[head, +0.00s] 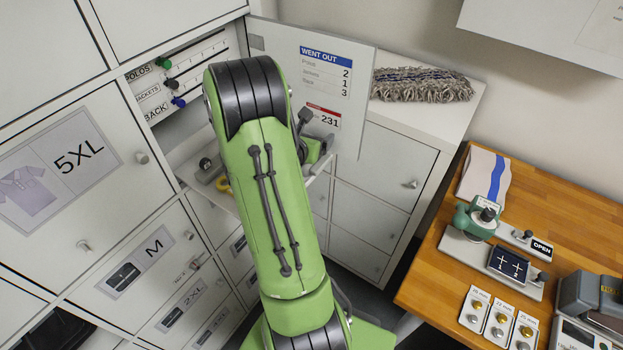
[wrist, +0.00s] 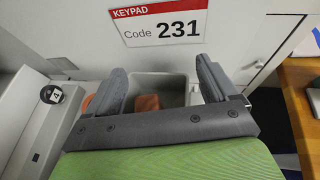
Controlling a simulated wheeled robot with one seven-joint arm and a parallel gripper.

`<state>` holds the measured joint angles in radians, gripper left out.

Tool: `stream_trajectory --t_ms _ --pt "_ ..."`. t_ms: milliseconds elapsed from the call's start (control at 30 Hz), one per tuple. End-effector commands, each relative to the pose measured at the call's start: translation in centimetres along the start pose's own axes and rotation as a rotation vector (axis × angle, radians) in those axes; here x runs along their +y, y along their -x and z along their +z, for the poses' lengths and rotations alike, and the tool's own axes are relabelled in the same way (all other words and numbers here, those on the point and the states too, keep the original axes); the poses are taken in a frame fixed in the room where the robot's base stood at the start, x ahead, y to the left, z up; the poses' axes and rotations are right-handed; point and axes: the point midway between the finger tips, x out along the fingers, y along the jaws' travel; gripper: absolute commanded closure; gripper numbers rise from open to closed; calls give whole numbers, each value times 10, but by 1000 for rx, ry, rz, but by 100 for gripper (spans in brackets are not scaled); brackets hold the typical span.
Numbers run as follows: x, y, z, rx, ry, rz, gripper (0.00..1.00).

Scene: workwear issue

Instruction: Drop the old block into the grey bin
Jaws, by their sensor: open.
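My gripper (wrist: 160,68) is open in the wrist view, with its two fingers spread and nothing between the tips. Beyond and below the fingers is a grey bin (wrist: 177,86), seen from above. A reddish-brown block (wrist: 147,103) shows inside the bin, apart from the fingers. Its lower part is hidden by my gripper's crossbar. I cannot tell from any marking that it is the old block. In the head view my arm hides the bin and the block, and the gripper shows only partly behind the arm.
An open door (head: 338,75) with a "231" keypad label stands close to my gripper. Drawers and lockers (head: 75,165) fill the left. A wooden desk (head: 430,265) with devices is at right. A grey mop head (head: 422,84) lies on the white cabinet (head: 390,165).

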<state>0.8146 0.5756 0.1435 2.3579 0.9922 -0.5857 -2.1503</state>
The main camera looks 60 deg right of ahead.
Motion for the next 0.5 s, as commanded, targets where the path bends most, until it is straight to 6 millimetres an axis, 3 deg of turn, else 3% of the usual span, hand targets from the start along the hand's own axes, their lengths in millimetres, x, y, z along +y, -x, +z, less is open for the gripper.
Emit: stream_trajectory --t_ms 233,500 --pt "2 11 -1 0 1 5 14" --pt "2 71 -4 -7 -4 7 14"
